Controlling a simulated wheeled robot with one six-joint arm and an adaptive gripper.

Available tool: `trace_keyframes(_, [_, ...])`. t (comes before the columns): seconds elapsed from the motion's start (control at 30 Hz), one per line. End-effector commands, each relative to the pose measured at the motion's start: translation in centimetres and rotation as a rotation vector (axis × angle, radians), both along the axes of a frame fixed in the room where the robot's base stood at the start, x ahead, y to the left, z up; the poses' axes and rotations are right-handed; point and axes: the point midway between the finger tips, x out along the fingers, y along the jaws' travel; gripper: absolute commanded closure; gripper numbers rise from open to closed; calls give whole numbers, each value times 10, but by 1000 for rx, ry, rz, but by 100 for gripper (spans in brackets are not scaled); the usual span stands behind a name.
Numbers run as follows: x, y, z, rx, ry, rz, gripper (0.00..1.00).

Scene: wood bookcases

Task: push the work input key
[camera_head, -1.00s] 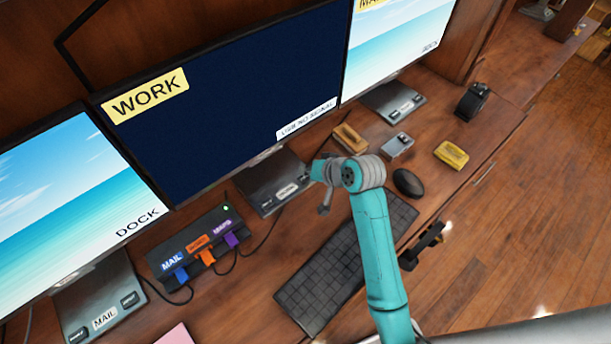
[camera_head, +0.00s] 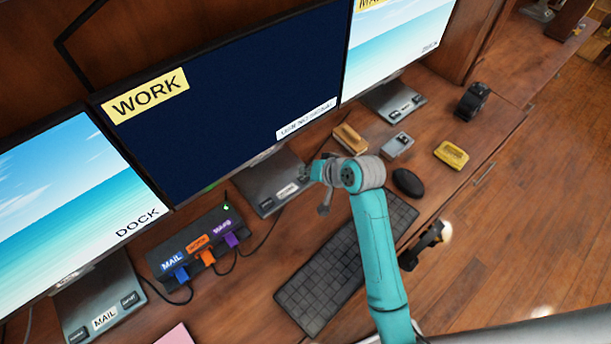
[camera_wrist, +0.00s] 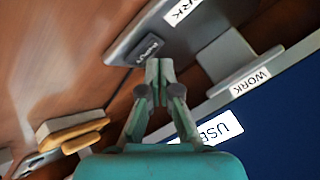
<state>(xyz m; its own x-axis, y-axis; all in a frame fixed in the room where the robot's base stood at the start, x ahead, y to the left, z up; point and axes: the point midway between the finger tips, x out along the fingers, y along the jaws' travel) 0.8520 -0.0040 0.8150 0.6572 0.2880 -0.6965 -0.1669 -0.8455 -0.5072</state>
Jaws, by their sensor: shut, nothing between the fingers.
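The WORK monitor (camera_head: 230,90) has a dark blue screen with a yellow WORK label and a white status box whose text is blurred. Its grey stand base (camera_head: 265,180) carries a white WORK tag. In the wrist view the dark input key (camera_wrist: 148,50) sits on the stand base (camera_wrist: 125,48). My gripper (camera_wrist: 159,66) is shut and empty, its tips right at the key's near edge. I cannot tell whether they touch or press it. In the head view my gripper (camera_head: 308,173) is beside the stand base's right end, and the key is hard to make out.
A dock (camera_head: 198,243) with MAIL, WORK and MAPS plugs stands left of the base. A keyboard (camera_head: 345,262) and mouse (camera_head: 408,182) lie in front. A wooden block (camera_head: 350,138), a grey box (camera_head: 397,145) and a yellow block (camera_head: 451,154) lie right. Other monitors flank.

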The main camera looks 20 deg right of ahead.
Motion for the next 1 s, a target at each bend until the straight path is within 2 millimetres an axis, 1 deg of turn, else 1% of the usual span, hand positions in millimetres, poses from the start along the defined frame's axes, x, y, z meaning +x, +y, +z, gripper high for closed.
trace_keyframes(0.27, [0, 0, -8, 0, 1, 1, 100])
trace_keyframes(0.77, [0, 0, -9, 0, 1, 1, 100])
trace_keyframes(1.0, [0, 0, -6, 0, 0, 0, 100])
